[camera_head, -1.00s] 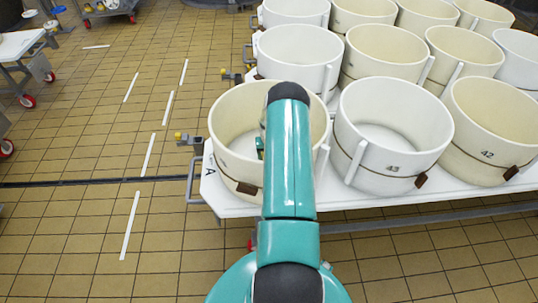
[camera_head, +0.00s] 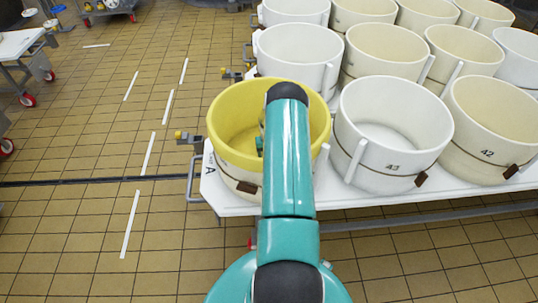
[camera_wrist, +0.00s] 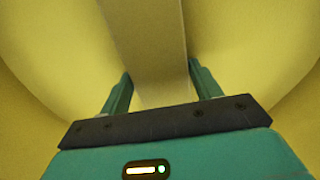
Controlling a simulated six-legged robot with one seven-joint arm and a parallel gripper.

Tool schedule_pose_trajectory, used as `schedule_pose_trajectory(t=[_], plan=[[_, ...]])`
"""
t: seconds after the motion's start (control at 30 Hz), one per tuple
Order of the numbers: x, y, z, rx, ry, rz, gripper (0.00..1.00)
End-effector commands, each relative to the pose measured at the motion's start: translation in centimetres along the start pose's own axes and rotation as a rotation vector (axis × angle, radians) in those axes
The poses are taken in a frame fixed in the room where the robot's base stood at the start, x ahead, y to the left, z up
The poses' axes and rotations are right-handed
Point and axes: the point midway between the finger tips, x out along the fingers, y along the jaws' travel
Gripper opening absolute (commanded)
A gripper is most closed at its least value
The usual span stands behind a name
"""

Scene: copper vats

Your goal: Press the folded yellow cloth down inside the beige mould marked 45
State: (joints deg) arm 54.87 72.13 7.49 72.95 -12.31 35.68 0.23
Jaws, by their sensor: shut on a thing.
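The beige mould (camera_head: 232,174) stands at the front left corner of the white table, its number not readable. The yellow cloth (camera_head: 232,118) lines its inside wall and covers the rim, with a yellow edge hanging over the outside. My gripper (camera_head: 260,145) is down inside the mould, mostly hidden behind my arm. In the wrist view, my gripper (camera_wrist: 160,82) has its two teal fingers closed on a pale, dull yellow strip, apparently part of the cloth. Smooth yellow cloth (camera_wrist: 60,60) curves around on both sides. The mould's floor is mostly hidden.
A white mould marked 43 (camera_head: 385,150) stands close on the right, with a beige mould marked 42 (camera_head: 490,140) beyond it. More moulds fill the rows behind. The white table (camera_head: 225,200) ends just left of the lined mould. The tiled floor (camera_head: 70,235) at left is open.

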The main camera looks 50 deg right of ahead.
Motion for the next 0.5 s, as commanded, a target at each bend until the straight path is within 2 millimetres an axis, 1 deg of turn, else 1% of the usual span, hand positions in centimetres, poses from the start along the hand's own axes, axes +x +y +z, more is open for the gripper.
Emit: schedule_pose_trajectory(t=[0.4,0.43,0.47,0.5], plan=[[0.34,0.01,0.09,0.0,0.001,0.0,0.34],[0.34,0.0,0.1,0.0,0.001,0.0,0.69],[0.33,0.0,0.1,0.0,0.001,0.0,0.75],[0.31,0.0,0.1,0.0,0.001,0.0,0.83]])
